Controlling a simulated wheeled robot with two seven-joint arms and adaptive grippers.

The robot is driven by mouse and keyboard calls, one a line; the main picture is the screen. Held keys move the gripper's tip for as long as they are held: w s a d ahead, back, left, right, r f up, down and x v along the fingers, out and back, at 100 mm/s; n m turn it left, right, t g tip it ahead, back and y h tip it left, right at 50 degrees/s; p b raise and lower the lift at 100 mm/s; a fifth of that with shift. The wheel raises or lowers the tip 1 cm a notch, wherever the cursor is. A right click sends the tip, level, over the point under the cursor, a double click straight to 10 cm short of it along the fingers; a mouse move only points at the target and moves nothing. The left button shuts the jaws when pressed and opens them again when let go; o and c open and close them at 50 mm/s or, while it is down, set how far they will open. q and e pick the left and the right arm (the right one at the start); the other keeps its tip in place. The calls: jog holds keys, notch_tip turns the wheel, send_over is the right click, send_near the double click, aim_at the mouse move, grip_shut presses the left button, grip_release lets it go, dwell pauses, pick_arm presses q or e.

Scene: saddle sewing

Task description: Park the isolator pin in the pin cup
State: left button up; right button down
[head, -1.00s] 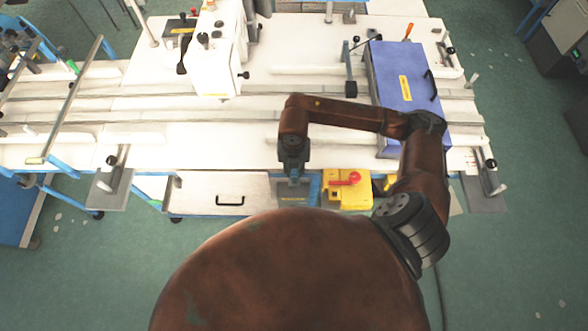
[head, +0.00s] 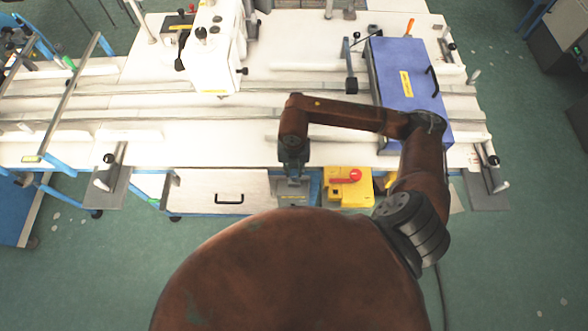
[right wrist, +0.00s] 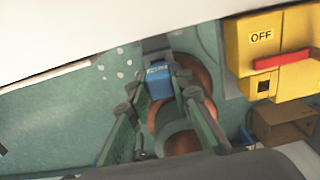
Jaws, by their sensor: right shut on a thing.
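My right gripper (head: 293,181) hangs at the table's front edge, just left of the yellow isolator box (head: 346,190) with its red handle (head: 351,176). In the right wrist view its two fingers (right wrist: 158,88) close in around a small blue block (right wrist: 159,81) with white lettering. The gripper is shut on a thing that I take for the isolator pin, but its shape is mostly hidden. A dark grey part (right wrist: 155,46) shows just beyond the block. I cannot make out the pin cup for certain. My left gripper is not in view.
The yellow box marked OFF (right wrist: 262,38) stands close on the right in the right wrist view. A drawer (head: 222,192) is to the left; a blue case (head: 405,85) is on the table.

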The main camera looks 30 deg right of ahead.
jog(key=c, duration=1.7)
grip_release()
jog(key=shift+o, duration=0.2)
jog(key=shift+r, duration=0.1)
notch_tip(320, 180, up, 12)
